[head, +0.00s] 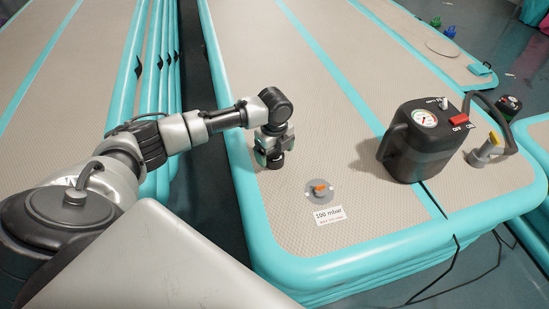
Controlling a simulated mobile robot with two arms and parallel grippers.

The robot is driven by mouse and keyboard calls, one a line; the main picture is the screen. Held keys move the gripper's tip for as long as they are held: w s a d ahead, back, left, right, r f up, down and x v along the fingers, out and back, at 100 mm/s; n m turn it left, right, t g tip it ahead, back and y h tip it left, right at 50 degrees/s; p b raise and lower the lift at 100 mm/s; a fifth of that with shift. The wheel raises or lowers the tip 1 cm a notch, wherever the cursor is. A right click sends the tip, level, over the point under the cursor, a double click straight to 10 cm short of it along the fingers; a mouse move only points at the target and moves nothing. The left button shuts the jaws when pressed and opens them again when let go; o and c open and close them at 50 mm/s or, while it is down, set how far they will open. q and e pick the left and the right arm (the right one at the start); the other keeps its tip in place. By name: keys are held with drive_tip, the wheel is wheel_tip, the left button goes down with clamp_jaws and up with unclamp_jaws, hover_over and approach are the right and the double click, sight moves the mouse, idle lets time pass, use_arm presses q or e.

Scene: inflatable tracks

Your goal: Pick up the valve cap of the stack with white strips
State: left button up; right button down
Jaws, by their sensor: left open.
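My left gripper (270,160) is open and points down over the beige top of the near inflatable stack (290,110). This stack has teal strips and teal sides; I see no stack with white strips for certain. A round grey valve with an orange piece (319,188) sits in its top, to the right of and nearer than my left gripper, apart from it. A label reading "100 mbar" (329,214) lies just in front of the valve. I cannot make out a separate valve cap. My right gripper is out of view.
A black pump with a gauge (415,140) stands on the stack to the right, its hose ending in a grey nozzle (487,150). Another stack (65,90) lies left across a dark gap. A grey disc (443,48) lies on the far track. Cables hang at the front right.

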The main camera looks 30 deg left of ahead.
use_arm(q)
drive_tip(key=shift+f, duration=0.15)
drive_tip(key=c, duration=0.9)
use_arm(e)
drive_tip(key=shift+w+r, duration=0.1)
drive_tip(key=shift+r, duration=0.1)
use_arm(q)
drive_tip(key=shift+r, duration=0.2)
drive_tip(key=shift+c, duration=0.2)
